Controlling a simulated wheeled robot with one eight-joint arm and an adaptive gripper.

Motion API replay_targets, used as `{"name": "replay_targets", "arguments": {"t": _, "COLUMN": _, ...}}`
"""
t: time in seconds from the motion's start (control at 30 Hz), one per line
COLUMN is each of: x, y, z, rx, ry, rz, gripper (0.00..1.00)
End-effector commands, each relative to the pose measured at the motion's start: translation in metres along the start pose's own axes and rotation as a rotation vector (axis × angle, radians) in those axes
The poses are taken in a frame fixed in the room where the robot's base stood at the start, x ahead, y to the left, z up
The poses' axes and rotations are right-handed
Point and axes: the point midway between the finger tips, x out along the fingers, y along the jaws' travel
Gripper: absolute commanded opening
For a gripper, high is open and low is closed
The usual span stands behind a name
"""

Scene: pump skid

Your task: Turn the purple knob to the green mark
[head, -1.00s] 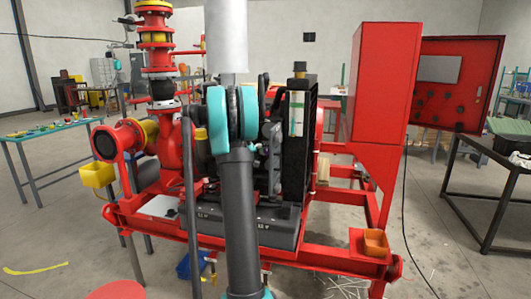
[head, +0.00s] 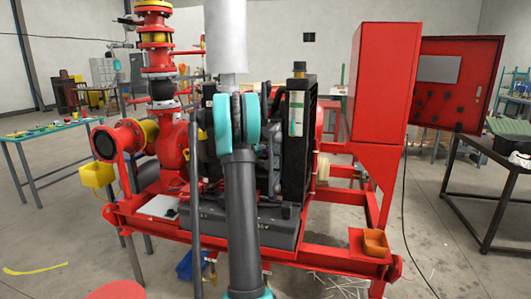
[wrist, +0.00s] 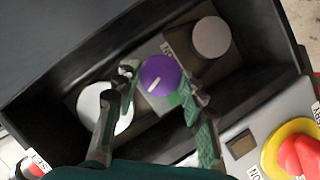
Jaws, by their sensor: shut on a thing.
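The purple knob (wrist: 160,73) is in the middle of the wrist view, on a grey plate inside a dark recessed box. A short white pointer line crosses its lower part. The green mark (wrist: 173,99) shows at the knob's lower right edge, close to my right finger; the pointer does not line up with it. My gripper (wrist: 159,82) has one finger on each side of the knob and is shut on it. In the head view my arm hides the gripper, and I cannot see the knob there.
In the wrist view, a pale round knob (wrist: 210,37) stands upper right and a white disc (wrist: 104,108) lies left, partly behind a finger. A red button on a yellow ring (wrist: 294,152) is lower right. The dark box wall (wrist: 110,40) rises close around the fingers.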

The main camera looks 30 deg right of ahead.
Motion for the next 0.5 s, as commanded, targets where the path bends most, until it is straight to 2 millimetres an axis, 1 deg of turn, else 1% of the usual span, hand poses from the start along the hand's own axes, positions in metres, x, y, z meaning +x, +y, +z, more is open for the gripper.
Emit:
{"name": "replay_targets", "arguments": {"t": 0.03, "x": -0.0001, "y": -0.0001, "z": 0.0000, "rx": 0.000, "ry": 0.000, "rz": 0.000, "gripper": 0.19}}
{"name": "replay_targets", "arguments": {"t": 0.1, "x": -0.0001, "y": -0.0001, "z": -0.0001, "rx": 0.000, "ry": 0.000, "rz": 0.000, "gripper": 0.12}}
{"name": "replay_targets", "arguments": {"t": 0.33, "x": -0.0002, "y": -0.0005, "z": -0.0002, "rx": -0.018, "ry": 0.001, "rz": 0.007, "gripper": 0.12}}
{"name": "replay_targets", "arguments": {"t": 0.5, "x": 0.0000, "y": -0.0013, "z": -0.0003, "rx": -0.078, "ry": 0.001, "rz": 0.032, "gripper": 0.12}}
